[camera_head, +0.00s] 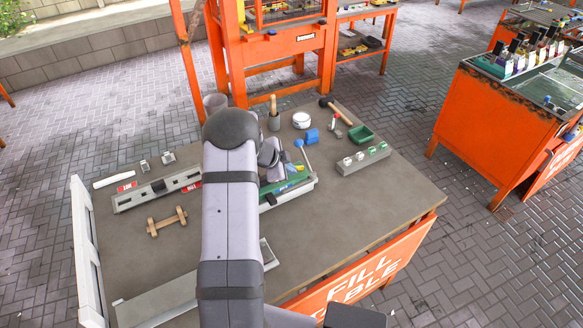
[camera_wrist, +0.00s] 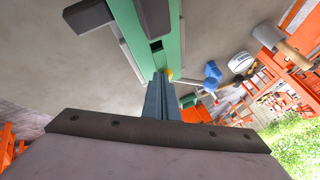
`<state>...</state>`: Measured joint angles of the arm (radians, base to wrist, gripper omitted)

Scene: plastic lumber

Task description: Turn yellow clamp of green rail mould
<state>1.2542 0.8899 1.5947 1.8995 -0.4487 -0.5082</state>
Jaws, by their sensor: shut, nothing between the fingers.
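The green rail mould (camera_head: 290,184) lies on the table just right of my arm in the head view, its left part hidden behind the arm. In the wrist view the green mould (camera_wrist: 130,25) runs down from the top to my fingertips. A small yellow part (camera_wrist: 168,73), which looks like the yellow clamp, shows at the mould's end, right beside the fingertips. Most of it is hidden, so its turn angle and any contact cannot be told. My gripper (camera_wrist: 161,80) is shut and empty, with its fingers together.
A blue-knobbed lever (camera_head: 299,143) and a blue block (camera_head: 312,136) stand close behind the mould. A grey block with several white-and-green pieces (camera_head: 349,164) lies to the right. A grey rail mould (camera_head: 150,192) and wooden dumbbell-shaped piece (camera_head: 167,221) lie left. The table's right front is clear.

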